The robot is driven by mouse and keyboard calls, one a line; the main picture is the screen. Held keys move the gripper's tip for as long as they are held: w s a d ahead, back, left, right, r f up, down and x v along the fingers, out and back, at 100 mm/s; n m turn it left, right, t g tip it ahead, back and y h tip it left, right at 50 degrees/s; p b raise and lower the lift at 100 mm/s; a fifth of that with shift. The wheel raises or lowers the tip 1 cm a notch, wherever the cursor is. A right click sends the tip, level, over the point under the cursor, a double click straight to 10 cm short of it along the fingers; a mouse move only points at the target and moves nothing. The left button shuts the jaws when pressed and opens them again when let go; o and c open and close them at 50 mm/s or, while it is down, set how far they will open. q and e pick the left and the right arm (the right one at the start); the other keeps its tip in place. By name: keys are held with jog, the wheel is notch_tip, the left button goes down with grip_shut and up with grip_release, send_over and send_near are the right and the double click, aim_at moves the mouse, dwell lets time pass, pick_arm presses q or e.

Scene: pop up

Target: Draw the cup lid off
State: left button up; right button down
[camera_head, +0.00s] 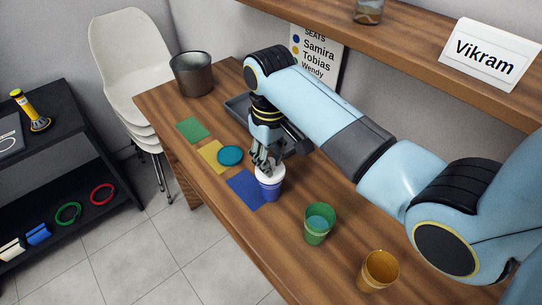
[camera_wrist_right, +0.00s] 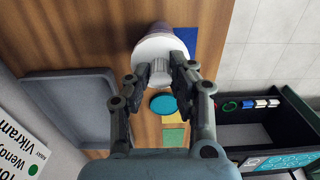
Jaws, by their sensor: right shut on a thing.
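A blue cup (camera_head: 270,189) stands upright on the wooden table, on or beside the blue mat (camera_head: 243,188). A white lid (camera_head: 270,173) sits at its top. In the right wrist view the lid (camera_wrist_right: 150,49) shows as a white disc with a grey ribbed knob (camera_wrist_right: 159,71) in its middle. My right gripper (camera_head: 266,165) comes down from above, and its fingers (camera_wrist_right: 160,80) are shut on the knob. The lid looks in contact with the cup or very close to it; I cannot tell which. My left gripper is not in view.
A green cup (camera_head: 319,223) and an orange cup (camera_head: 378,270) stand to the right. A teal disc (camera_head: 230,155), yellow mat (camera_head: 213,156) and green mat (camera_head: 192,130) lie to the left. A grey tray (camera_head: 238,106) is behind my gripper; a metal bin (camera_head: 192,74) stands at the far end.

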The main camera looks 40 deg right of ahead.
jog(key=shift+r, duration=0.15)
jog(key=shift+r+p, duration=0.3)
jog(key=shift+r, duration=1.8)
jog(key=shift+a+f, duration=0.1)
